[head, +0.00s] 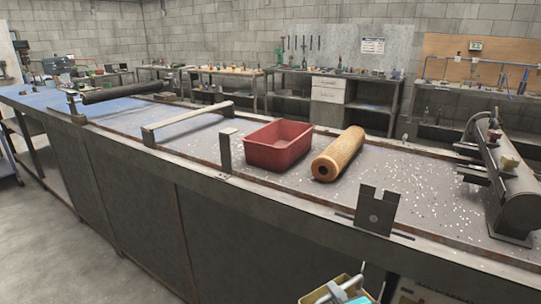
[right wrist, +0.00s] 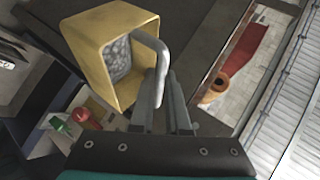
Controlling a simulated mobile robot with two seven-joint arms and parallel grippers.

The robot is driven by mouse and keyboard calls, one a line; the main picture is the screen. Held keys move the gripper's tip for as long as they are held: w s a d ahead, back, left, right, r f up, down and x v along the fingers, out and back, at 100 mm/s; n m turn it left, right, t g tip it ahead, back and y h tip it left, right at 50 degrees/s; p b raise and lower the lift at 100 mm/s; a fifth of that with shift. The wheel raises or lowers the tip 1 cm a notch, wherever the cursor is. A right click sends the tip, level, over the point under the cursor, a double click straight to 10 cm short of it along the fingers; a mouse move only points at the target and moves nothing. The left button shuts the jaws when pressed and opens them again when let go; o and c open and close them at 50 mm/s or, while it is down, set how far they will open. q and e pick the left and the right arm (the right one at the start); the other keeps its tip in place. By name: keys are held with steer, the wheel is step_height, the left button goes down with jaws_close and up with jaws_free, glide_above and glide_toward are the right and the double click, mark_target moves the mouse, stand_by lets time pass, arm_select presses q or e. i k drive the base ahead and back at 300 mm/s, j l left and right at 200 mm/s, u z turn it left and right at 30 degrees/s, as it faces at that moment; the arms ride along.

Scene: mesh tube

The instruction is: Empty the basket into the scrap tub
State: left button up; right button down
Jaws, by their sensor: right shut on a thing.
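The basket is a yellow box with a grey handle. Its rim shows at the bottom edge of the head view (head: 312,297), in front of the workbench, and most of it is cut off. In the right wrist view the basket (right wrist: 88,32) holds grey, grainy scrap (right wrist: 118,58). My right gripper (right wrist: 172,98) is shut on the basket's handle (right wrist: 150,50); it also shows low in the head view (head: 343,288). The red tub (head: 279,150) stands on the bench, and its inside looks empty from here. My left gripper is not in view.
A tan mesh tube (head: 338,155) lies just right of the tub. An upright notched metal plate (head: 377,210) stands at the bench's front edge. A dark cylindrical machine (head: 505,185) is at the right. Metal flakes litter the bench top (head: 420,185).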

mark_target(277, 144)
steer(key=i+j, duration=0.15)
steer(key=j, duration=0.15)
steer(key=i+j+z, duration=0.1)
steer(key=j, duration=0.2)
steer(key=i+j, duration=0.2)
steer(key=i+j+z, duration=0.1)
steer(key=j, duration=0.3)
steer(key=i, duration=0.05)
